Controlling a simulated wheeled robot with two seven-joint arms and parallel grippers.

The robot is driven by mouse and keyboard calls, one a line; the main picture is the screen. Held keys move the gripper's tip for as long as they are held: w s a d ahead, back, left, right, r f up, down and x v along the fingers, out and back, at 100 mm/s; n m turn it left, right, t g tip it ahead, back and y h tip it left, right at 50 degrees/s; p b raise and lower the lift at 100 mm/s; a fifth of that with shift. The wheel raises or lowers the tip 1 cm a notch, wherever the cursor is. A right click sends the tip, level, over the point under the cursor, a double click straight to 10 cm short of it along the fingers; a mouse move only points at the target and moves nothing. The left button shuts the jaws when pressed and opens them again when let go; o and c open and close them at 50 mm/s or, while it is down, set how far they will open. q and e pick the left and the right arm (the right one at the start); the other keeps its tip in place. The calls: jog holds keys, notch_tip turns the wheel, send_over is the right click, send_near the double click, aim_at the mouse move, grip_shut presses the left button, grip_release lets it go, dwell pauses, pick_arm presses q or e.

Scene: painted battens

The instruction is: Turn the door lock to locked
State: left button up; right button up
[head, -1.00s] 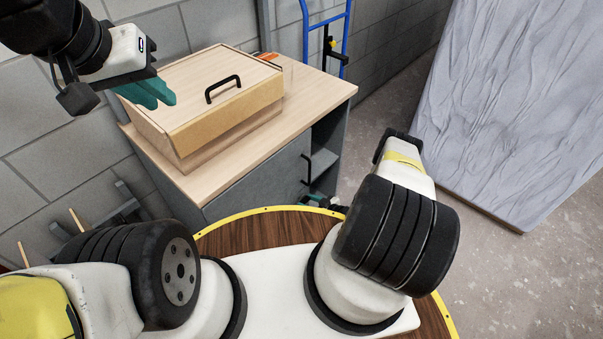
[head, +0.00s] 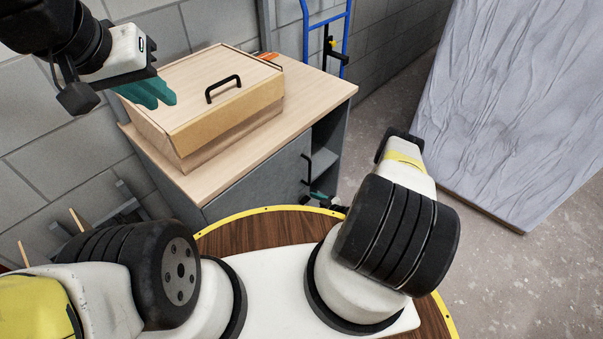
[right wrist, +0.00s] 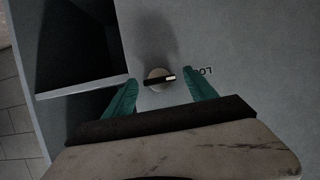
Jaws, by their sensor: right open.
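The door lock is a round metal knob (right wrist: 158,79) with a dark bar across it, on the grey cabinet door (right wrist: 240,45). In the right wrist view the bar lies nearly level, its light-tipped end pointing right towards partly hidden, upside-down lettering (right wrist: 202,72). My right gripper (right wrist: 160,78) is open, its teal fingers on either side of the knob in the picture; I cannot tell whether they touch it. In the head view a bit of my right gripper (head: 319,197) shows low by the cabinet (head: 250,183). My left gripper (head: 155,94) hangs by the wooden box; its finger gap is unclear.
A wooden box (head: 228,116) with a black handle sits on the cabinet top. A black door handle (head: 306,168) and open shelf space (head: 327,150) are on the cabinet front. A blue hand truck (head: 347,30) stands behind; a grey wrapped panel (head: 510,100) leans at right.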

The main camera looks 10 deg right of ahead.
jog(key=v, duration=0.7)
jog(key=shift+s+d, duration=0.1)
jog(key=shift+s, duration=0.05)
